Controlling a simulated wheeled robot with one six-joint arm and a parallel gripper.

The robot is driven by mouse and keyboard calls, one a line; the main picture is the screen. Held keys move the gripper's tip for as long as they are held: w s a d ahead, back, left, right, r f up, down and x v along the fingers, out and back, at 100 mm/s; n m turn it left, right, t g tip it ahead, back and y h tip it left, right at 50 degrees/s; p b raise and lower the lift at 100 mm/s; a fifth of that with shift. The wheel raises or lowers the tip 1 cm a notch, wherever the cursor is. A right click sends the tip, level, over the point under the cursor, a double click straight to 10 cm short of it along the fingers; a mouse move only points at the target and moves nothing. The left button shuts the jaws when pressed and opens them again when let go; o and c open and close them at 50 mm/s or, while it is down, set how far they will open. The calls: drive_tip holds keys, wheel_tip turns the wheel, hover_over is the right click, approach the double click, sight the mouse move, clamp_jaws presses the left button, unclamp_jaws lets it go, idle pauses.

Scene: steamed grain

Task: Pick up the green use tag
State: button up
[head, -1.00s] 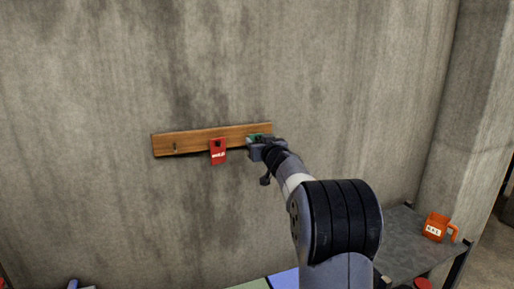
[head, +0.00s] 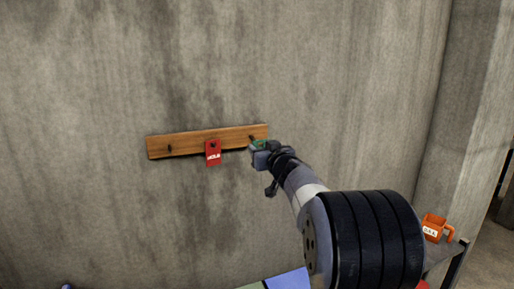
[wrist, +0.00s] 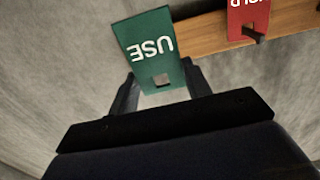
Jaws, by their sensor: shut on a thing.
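The green use tag (wrist: 147,48) is between the fingers of my gripper (wrist: 160,84) in the wrist view, its white "USE" lettering upside down. The fingers are shut on its end with the square hole, and no peg shows in that hole. In the head view the green tag (head: 260,143) is a small patch at the tip of my gripper (head: 259,151), by the right end of the wooden rail (head: 190,143). A dark peg shows on the rail just left of the tag. My gripper hides part of the tag there.
A red tag (head: 213,153) hangs from the middle of the rail, and it also shows in the wrist view (wrist: 247,14). A bare peg (head: 170,149) is at the rail's left. An orange mug (head: 433,227) stands on a table at lower right. The concrete wall is otherwise clear.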

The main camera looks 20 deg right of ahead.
drive_tip(key=s, duration=1.1)
drive_tip(key=shift+b, duration=0.3)
